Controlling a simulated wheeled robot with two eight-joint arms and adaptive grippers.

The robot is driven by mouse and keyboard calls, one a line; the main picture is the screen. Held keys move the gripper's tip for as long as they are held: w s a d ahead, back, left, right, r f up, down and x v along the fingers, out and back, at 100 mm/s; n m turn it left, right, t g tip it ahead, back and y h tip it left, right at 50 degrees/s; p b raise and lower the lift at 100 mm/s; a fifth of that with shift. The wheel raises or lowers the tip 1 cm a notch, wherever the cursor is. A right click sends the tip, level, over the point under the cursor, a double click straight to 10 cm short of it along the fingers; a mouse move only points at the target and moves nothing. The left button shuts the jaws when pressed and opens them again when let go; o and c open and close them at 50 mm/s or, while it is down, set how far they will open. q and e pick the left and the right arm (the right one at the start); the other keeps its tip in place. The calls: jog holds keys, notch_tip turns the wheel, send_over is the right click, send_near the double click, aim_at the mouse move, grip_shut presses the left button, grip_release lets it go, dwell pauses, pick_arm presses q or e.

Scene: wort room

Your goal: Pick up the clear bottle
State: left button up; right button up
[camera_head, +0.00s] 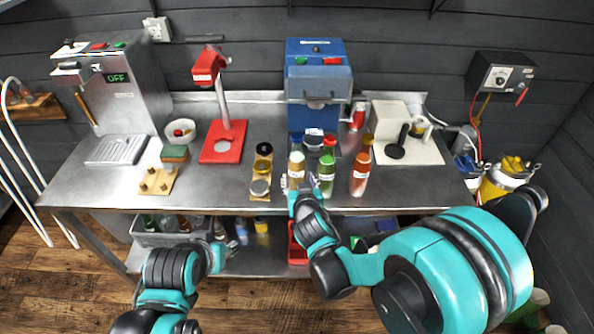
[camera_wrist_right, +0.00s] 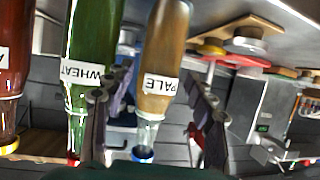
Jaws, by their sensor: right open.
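The clear bottle (camera_head: 296,168), with brownish contents, stands upright near the front edge of the steel table. In the right wrist view, which is turned upside down, the clear bottle (camera_wrist_right: 166,50) shows a PALE label and a blue cap. My right gripper (camera_head: 300,187) is open in front of it. In the wrist view the fingers of the right gripper (camera_wrist_right: 155,110) show on either side of the bottle, apart from it on the right; whether they reach around it I cannot tell. My left gripper (camera_head: 216,254) is low, in front of the table; its jaws are unclear.
A green bottle (camera_head: 326,174) labelled WHEAT (camera_wrist_right: 92,60) stands close beside the clear one, with a red-brown bottle (camera_head: 360,174) farther right. A board with jars (camera_head: 260,197) is to the left. A blue machine (camera_head: 318,75) stands behind. Table left of the jars is partly clear.

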aim_at(297, 173)
jog(key=b+x, duration=0.1)
jog(key=x, duration=0.4)
jog(key=shift+w+f+b, duration=0.1)
jog(key=shift+b, duration=0.2)
grip_shut()
